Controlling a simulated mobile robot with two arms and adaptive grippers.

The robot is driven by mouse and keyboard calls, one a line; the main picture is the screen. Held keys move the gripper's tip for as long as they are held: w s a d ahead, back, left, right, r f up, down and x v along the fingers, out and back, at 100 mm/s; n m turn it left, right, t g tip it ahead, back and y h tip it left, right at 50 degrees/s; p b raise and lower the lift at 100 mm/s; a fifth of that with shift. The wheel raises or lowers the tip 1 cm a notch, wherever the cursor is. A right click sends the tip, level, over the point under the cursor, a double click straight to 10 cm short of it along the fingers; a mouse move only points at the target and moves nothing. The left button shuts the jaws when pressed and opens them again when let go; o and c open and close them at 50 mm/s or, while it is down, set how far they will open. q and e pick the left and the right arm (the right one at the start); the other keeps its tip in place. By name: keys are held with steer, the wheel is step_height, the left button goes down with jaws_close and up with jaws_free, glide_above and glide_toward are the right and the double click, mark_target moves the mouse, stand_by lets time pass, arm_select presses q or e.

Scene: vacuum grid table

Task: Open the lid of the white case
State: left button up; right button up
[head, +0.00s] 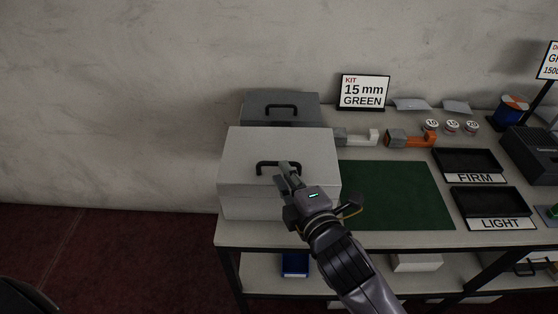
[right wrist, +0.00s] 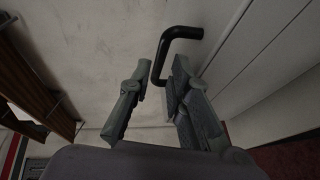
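The white case (head: 260,200) stands on the near left of the table with its lid (head: 250,148) down. A black bar handle (head: 278,164) is on the lid, and it also shows in the right wrist view (right wrist: 180,32). My right gripper (head: 287,172) is at the right end of this handle. In the right wrist view my gripper (right wrist: 160,75) has its two fingers apart, with one leg of the handle between or just beyond the fingertips. Contact cannot be told. My left gripper is not in view.
A grey case (head: 285,108) with a black handle stands right behind the white one. To the right lie a green mat (head: 395,195), black trays marked FIRM (head: 468,161) and LIGHT (head: 488,200), and white and orange tools. A sign (head: 363,91) stands at the back.

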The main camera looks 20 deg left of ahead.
mark_target(280, 154)
steer(key=x, duration=0.4)
steer(key=shift+w+a, duration=0.25)
steer(key=shift+w, duration=0.05)
steer(key=shift+c, duration=0.4)
jaws_close()
steer(key=shift+f, duration=0.1)
